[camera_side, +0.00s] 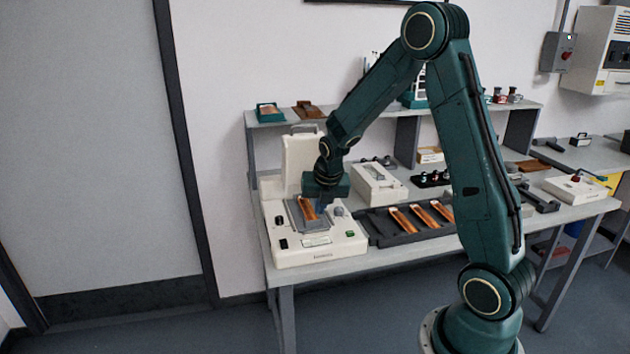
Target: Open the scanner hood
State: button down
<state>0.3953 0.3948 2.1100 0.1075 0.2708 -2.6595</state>
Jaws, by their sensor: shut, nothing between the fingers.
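The scanner (345,243) is a white box at the left end of the bench. Its white hood (298,158) stands upright at the back, raised, with a handle on its top edge. The grey bed (296,222) is exposed, and an orange-brown slide (308,209) lies on it. My gripper (322,203) points down over the bed, in front of the raised hood. Its fingers are small and dark here, shut with nothing held. I cannot tell whether they touch anything. My wrist hides part of the hood's right side.
A dark tray (385,238) with several orange-brown slides lies right of the scanner. Another white device (378,185) stands behind that tray. A shelf (380,122) runs along the back with small items on it. A white box device (575,190) is at the far right.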

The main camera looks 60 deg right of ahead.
jog(key=d+r+m+t+y, duration=0.1)
jog(key=d+r+m+t, duration=0.1)
jog(key=r+m, duration=0.7)
jog(key=d+r+m+t+y, duration=0.1)
jog(key=d+r+m, duration=0.3)
jog(key=r, duration=1.2)
jog(key=m+t, duration=0.1)
jog(key=m, duration=0.3)
jog(key=shift+s+d+m, duration=0.2)
jog(key=shift+d+m, duration=0.2)
jog(key=w+d+f, duration=0.3)
jog(key=w+f, duration=0.4)
jog(key=w, duration=0.2)
jog(key=shift+d+f, duration=0.15)
jog(key=shift+d, duration=0.1)
